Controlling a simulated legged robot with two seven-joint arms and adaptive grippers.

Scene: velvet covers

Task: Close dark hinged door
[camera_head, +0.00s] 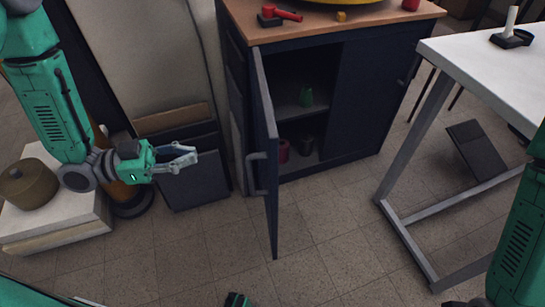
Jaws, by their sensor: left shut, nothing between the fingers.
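The dark hinged door (265,150) hangs on the left side of a dark cabinet (362,105) with a wooden top. It stands wide open, swung out toward me, with a grey handle (256,172) on the face turned to the left. My left gripper (194,155) is shut and empty, left of the door and apart from it, at about the handle's height. My right arm (520,240) shows at the right edge. A small dark and green part at the bottom edge may be my right gripper, but its fingers do not show.
A white table (490,65) with metal legs stands at the right. A low white block with a brown pot (27,184) is at the left. Tiled floor (325,240) before the cabinet is clear.

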